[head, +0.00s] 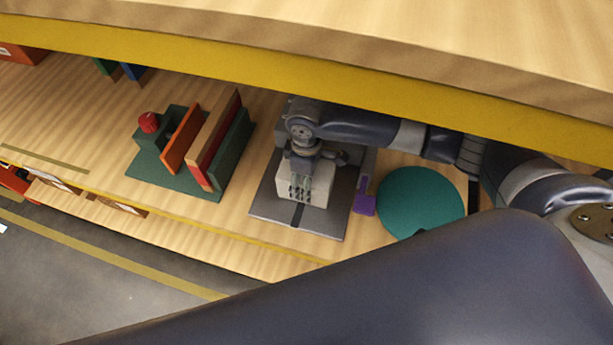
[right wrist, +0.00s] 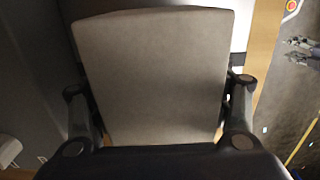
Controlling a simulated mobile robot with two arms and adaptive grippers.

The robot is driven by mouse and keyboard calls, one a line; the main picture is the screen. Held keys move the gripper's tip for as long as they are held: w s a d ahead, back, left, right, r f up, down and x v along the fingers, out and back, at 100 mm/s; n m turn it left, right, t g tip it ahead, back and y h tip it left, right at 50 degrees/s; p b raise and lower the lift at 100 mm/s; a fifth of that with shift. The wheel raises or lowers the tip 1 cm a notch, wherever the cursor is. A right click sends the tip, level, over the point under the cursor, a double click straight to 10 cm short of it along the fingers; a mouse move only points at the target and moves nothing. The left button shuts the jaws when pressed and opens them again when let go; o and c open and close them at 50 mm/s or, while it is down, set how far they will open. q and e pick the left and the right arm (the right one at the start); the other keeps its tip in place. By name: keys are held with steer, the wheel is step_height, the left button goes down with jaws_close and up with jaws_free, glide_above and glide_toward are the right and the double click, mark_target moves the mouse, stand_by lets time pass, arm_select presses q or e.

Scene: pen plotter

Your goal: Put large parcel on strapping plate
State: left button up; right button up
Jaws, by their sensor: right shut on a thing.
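The large parcel (head: 318,185) is a pale grey-beige box. It is over the strapping plate (head: 272,205), a dark grey square plate with a dark slot across it. My right gripper (head: 305,165) is above the parcel and shut on it. In the right wrist view the parcel (right wrist: 155,75) fills the middle, with a finger of my right gripper (right wrist: 158,125) on each side. I cannot tell whether the parcel's underside touches the plate. My left gripper is not in view.
Left of the plate stands a green holder (head: 178,180) with orange, red and brown upright boards and a red knob (head: 149,122). A purple piece (head: 365,198) and a teal round disc (head: 420,202) lie to the right. A yellow-edged shelf (head: 300,80) overhangs behind.

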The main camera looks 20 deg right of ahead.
steer(key=o, duration=1)
steer(key=shift+f, duration=0.1)
steer(key=o, duration=0.4)
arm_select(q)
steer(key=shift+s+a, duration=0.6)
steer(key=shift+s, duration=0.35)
arm_select(e)
steer(key=shift+r, duration=0.5)
step_height(320, 180, up, 11)
steer(key=shift+r+b, duration=0.15)
steer(key=shift+b, duration=0.9)
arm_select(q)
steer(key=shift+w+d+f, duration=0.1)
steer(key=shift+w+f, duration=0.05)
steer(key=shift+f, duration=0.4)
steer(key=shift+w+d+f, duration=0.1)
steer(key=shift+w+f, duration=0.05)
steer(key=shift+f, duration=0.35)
